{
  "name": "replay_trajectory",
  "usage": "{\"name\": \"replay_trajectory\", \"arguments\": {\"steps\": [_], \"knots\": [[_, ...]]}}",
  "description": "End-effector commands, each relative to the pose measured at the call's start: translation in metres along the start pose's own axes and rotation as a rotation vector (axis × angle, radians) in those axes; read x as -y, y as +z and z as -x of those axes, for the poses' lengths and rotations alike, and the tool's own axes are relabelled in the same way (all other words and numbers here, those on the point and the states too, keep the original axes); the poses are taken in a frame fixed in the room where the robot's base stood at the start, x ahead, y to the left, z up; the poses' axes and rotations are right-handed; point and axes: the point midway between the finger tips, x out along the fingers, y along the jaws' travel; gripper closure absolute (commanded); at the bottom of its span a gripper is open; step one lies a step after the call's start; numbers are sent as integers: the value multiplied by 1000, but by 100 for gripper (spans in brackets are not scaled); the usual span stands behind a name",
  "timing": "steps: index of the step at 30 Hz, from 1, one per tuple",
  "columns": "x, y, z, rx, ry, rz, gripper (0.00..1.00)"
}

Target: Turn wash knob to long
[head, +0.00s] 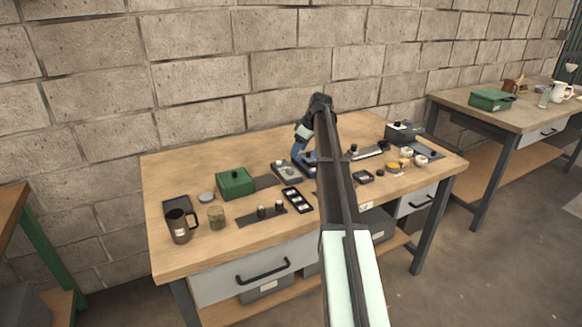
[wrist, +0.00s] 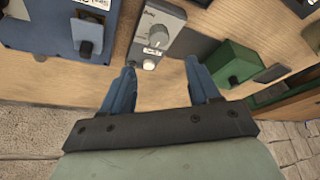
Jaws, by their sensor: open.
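A light grey control box (wrist: 160,22) with a pale round knob (wrist: 157,36) and a smaller button below it shows in the wrist view. Its printed marks are too blurred to read, so I cannot tell the knob's setting. The same grey box (head: 287,171) stands on the workbench in the head view, right of the green box. My gripper (wrist: 163,72) is open, its two blue fingers apart on either side of the grey box's near end in the wrist view. Nothing is between the fingers, and the knob lies beyond the tips.
A green box (head: 235,183) and a mug (head: 180,226) stand left on the workbench (head: 220,265). A blue box (wrist: 55,25) with a dark knob sits beside the grey box. A dark tray (head: 297,200) lies in front. Several small items crowd the right side.

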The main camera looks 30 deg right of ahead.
Motion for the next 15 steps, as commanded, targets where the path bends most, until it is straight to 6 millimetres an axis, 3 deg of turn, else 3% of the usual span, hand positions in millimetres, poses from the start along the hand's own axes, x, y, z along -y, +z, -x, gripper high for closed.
{"name": "replay_trajectory", "arguments": {"steps": [6,15], "knots": [[0,1,-41,2,-2,-2,39],[0,0,-84,1,0,-2,39]]}}
